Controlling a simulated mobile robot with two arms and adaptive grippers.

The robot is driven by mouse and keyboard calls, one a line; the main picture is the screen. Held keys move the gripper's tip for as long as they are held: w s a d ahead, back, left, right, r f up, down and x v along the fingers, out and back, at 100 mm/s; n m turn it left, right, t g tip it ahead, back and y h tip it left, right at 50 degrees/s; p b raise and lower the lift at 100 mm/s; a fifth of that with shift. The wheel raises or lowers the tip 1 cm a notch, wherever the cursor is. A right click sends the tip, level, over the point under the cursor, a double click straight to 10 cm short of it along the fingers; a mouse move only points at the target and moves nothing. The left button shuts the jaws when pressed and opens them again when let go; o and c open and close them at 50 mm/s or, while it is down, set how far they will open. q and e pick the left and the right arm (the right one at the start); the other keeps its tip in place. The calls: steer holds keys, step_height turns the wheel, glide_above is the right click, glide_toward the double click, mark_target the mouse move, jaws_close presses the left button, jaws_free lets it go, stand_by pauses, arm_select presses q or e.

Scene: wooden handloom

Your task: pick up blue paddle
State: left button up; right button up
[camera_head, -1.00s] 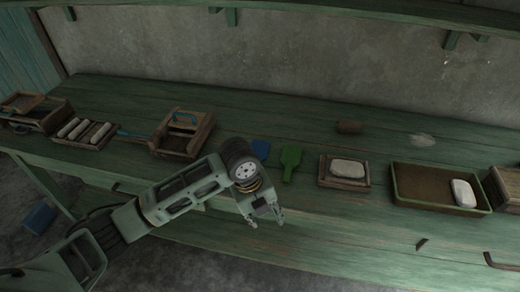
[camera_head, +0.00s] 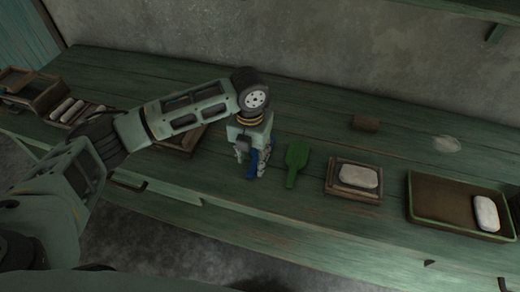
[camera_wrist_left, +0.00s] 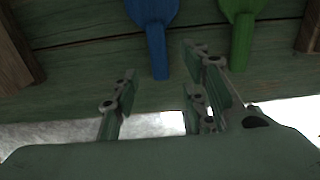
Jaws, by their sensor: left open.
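The blue paddle (camera_head: 252,162) lies on the green bench, mostly hidden behind my left gripper in the head view. In the left wrist view the blue paddle (camera_wrist_left: 155,35) shows at the top, its handle pointing down between the spread fingers. My left gripper (camera_head: 252,168) is open above the handle. In the left wrist view the open fingers (camera_wrist_left: 158,90) hold nothing. My right gripper is not in view.
A green paddle (camera_head: 296,164) lies just right of the blue one. A wooden tray (camera_head: 337,190) with a white block (camera_head: 358,176) and a larger green-rimmed tray (camera_head: 412,195) stand further right. A small brown block (camera_head: 366,122) lies behind. A wooden box (camera_head: 178,146) is partly behind my left arm.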

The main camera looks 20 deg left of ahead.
mark_target(253, 167)
arm_select(q)
steer(key=f, duration=0.3)
steer(key=shift+w, duration=0.25)
steer(key=shift+f, duration=0.65)
steer(key=c, duration=0.8)
jaws_close()
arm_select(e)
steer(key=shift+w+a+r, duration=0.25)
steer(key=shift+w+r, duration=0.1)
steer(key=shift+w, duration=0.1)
